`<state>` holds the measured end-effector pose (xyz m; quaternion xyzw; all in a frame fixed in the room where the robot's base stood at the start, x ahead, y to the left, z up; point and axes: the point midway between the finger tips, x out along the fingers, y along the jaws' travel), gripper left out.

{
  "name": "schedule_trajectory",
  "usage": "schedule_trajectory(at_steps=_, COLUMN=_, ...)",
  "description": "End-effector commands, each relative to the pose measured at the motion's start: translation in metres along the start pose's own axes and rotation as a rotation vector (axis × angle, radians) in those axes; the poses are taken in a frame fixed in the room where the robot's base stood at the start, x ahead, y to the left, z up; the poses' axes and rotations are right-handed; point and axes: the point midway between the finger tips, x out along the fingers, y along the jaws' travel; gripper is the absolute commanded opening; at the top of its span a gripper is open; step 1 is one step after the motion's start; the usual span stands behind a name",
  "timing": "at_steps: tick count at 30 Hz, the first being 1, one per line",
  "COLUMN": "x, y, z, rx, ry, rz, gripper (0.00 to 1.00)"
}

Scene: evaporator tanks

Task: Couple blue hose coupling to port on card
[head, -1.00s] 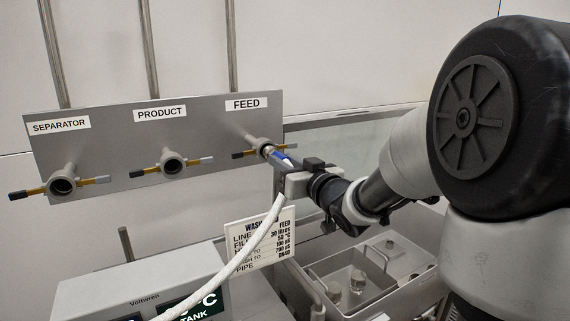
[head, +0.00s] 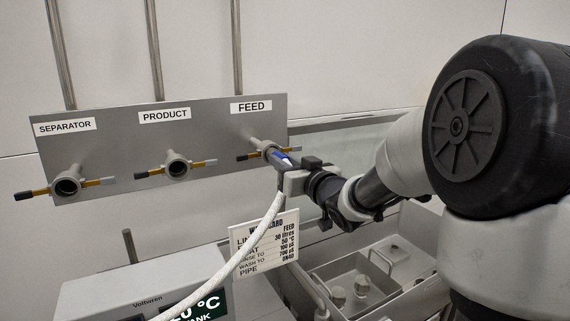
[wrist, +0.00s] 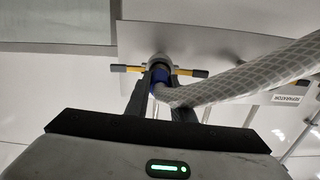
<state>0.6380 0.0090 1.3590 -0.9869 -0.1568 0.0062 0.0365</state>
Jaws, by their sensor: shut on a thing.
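The blue hose coupling (head: 283,158) is held in my gripper (head: 287,168), with a white braided hose (head: 262,235) hanging from it. In the wrist view my gripper (wrist: 160,80) is shut on the coupling (wrist: 159,88), partly covered by the fingers. The coupling's front end is at the FEED port (head: 261,146), roughly in line with it and appearing to touch it. In the wrist view the port (wrist: 160,63) is directly beyond the fingers; I cannot tell how far they engage. The wash card (head: 264,246) reads FEED and is partly hidden by the hose.
The SEPARATOR port (head: 67,186) and PRODUCT port (head: 177,169) are open on the same grey panel (head: 110,130), with yellow-handled levers at each port. A grey control box (head: 140,285) stands below. A metal basin (head: 375,280) is at lower right.

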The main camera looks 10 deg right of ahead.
Motion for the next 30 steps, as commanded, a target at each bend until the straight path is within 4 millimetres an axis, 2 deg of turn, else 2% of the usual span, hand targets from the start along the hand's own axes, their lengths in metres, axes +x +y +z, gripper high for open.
schedule_trajectory(at_steps=8, x=0.007, y=0.0, z=-0.001, rx=0.0, ry=0.002, rz=0.0, gripper=0.0)
schedule_trajectory(at_steps=9, x=0.007, y=0.0, z=-0.001, rx=0.0, ry=0.002, rz=0.0, gripper=0.23)
schedule_trajectory(at_steps=13, x=0.007, y=0.0, z=-0.001, rx=0.0, ry=0.002, rz=0.0, gripper=0.43)
schedule_trajectory(at_steps=23, x=0.004, y=0.0, z=0.0, rx=0.0, ry=0.0, rz=0.001, gripper=0.43)
schedule_trajectory(at_steps=26, x=-0.005, y=0.001, z=-0.001, rx=0.0, ry=-0.001, rz=0.002, gripper=0.43)
schedule_trajectory(at_steps=30, x=-0.032, y=0.001, z=-0.003, rx=-0.002, ry=0.0, rz=0.004, gripper=0.43)
